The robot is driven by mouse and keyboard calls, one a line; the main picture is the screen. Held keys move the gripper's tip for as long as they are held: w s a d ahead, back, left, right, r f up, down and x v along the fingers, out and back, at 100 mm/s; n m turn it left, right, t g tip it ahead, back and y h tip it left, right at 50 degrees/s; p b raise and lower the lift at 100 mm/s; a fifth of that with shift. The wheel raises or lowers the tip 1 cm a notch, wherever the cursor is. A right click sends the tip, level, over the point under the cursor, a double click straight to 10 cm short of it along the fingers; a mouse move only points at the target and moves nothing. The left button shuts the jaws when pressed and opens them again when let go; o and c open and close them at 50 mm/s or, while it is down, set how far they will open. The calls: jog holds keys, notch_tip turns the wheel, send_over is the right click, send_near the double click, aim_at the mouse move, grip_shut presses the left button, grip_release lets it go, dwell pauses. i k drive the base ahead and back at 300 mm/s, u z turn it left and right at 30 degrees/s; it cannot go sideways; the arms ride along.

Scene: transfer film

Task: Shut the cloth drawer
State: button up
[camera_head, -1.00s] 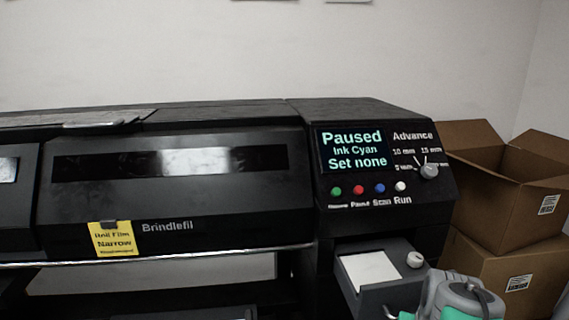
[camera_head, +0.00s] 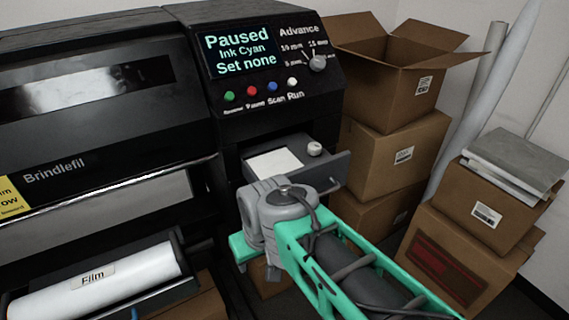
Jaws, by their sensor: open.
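The cloth drawer (camera_head: 338,171) sticks out of the printer's right end, below the control panel, and stands open. A flat white cloth (camera_head: 274,160) lies in it, and a small round white object (camera_head: 314,149) sits at its right side. My grey and green arm reaches up from the lower right and covers the lower front of the drawer in the picture. I cannot tell whether the arm touches it. My gripper's fingers do not show.
The black printer (camera_head: 60,120) fills the left, its panel (camera_head: 241,52) reading "Paused, Ink Cyan, Set none". A film roll (camera_head: 95,283) lies in a tray at lower left. Cardboard boxes (camera_head: 390,150) stack close right of the drawer; more boxes (camera_head: 455,255) stand at far right.

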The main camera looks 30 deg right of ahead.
aim_at(288, 155)
jog(key=k, duration=1.05)
jog(key=u, duration=0.85)
jog(key=i, duration=1)
jog(key=z, duration=0.85)
